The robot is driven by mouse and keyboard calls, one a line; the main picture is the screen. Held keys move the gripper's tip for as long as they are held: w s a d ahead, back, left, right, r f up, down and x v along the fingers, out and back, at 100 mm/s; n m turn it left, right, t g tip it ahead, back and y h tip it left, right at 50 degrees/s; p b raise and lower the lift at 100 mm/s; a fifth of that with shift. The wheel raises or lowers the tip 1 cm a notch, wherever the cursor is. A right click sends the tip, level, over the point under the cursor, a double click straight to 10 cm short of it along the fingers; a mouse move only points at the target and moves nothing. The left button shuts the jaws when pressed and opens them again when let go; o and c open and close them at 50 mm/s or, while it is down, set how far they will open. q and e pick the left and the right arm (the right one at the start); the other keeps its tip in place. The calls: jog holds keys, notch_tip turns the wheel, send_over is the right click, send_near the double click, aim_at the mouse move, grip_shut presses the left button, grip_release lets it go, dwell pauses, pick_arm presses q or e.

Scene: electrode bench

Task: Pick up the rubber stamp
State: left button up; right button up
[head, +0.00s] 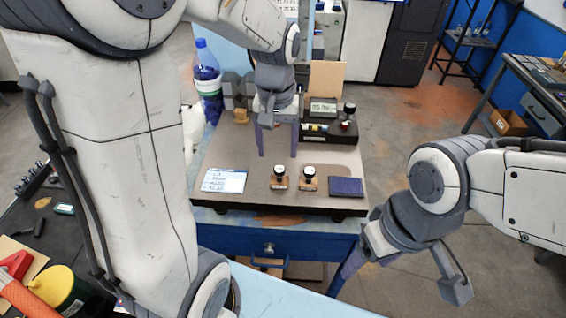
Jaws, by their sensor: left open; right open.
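Two small stamp-like objects with dark round knobs and brownish bases stand upright side by side on a brown board (250,200): a left one (279,178) and a right one (308,179). I cannot tell which is the rubber stamp. A dark blue-purple pad (346,187) lies to their right. My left gripper (278,155) points down, open and empty, over the board. In the picture its fingertips are just above the left stamp-like object; their height is unclear. My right gripper (396,292) is open and empty, in front of the board's right corner.
A printed card (225,180) lies at the board's left. A dark box (330,131) with a small display and another dark-knobbed object (348,113) stands at the back right. A blue-capped bottle (207,75) stands at the back left. The board's front middle is clear.

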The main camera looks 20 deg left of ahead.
aim_at(279, 169)
pick_arm(q)
notch_tip(279, 169, down, 4)
jog(key=shift+s+d+f, duration=0.1)
jog(key=shift+f, duration=0.1)
notch_tip(279, 169, down, 4)
jog(key=shift+d+f+p, duration=0.1)
jog(key=shift+d+p, duration=0.05)
jog(key=shift+p, duration=0.85)
jog(key=shift+f, duration=0.5)
grip_shut()
notch_tip(279, 169, up, 10)
jog(key=shift+r+b, duration=0.1)
jog(key=shift+b, duration=0.7)
jog(key=c, duration=0.5)
grip_release()
jog(key=c, duration=0.5)
jog(key=shift+o, duration=1.3)
jog(key=shift+c, duration=0.4)
